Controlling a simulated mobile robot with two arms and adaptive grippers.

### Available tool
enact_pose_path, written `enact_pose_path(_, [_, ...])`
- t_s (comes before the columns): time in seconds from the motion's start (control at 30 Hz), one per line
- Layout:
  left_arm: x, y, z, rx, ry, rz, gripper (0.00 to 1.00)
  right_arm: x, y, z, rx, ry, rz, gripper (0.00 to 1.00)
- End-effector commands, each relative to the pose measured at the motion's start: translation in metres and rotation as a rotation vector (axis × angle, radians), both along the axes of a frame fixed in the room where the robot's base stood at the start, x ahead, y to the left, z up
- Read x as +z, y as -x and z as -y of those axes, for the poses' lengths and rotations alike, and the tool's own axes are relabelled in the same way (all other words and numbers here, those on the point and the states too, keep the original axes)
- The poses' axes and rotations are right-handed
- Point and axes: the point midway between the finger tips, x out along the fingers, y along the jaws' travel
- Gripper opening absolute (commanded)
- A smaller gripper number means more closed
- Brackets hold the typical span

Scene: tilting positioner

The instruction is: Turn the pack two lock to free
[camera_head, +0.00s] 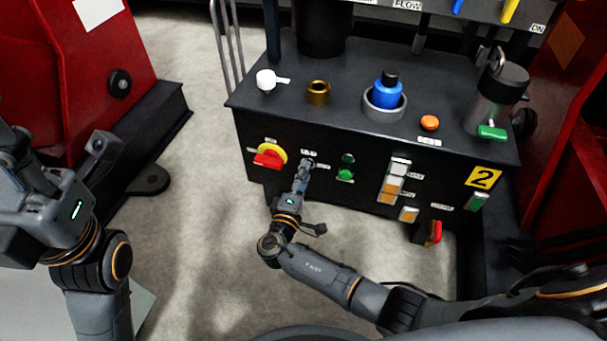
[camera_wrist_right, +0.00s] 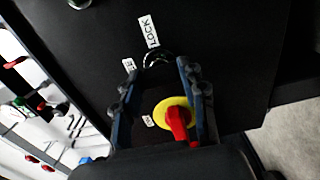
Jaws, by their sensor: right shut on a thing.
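The pack two lock (camera_wrist_right: 157,58) is a small dark, shiny part on the black front panel, between my right fingertips in the right wrist view. A LOCK label (camera_wrist_right: 148,31) sits beside it, and another label (camera_wrist_right: 129,65), partly hidden by a finger, is nearby. My right gripper (camera_head: 306,165) is shut on the lock at the panel's front; it covers most of it in the head view. Which label the lock points at cannot be told. My left gripper (camera_head: 58,148) is open and empty at the far left, away from the panel.
Red machinery (camera_head: 90,60) stands left.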

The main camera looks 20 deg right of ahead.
Motion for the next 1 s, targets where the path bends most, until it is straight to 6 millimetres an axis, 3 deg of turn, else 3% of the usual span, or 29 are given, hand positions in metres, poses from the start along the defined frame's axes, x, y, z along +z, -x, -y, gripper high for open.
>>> enact_pose_path(0.53, [-0.0015, -0.0018, -0.0002, 0.0, 0.003, -0.009, 0.4, 0.0004, -0.0009, -0.001, 0.003, 0.019, -0.013, 0.1])
enact_pose_path(0.57, [-0.0014, -0.0017, -0.0003, 0.0, 0.005, -0.009, 0.4, 0.0004, -0.0008, -0.0009, 0.003, 0.019, -0.013, 0.47])
enact_pose_path(0.63, [-0.0011, -0.0016, -0.0006, -0.001, 0.008, -0.009, 0.4, 0.0003, -0.0008, -0.0008, 0.003, 0.019, -0.013, 0.61])
enact_pose_path(1.0, [0.0001, -0.0008, -0.0011, 0.0, 0.007, -0.003, 0.4, -0.0003, 0.0018, -0.002, 0.002, 0.017, -0.013, 0.64])
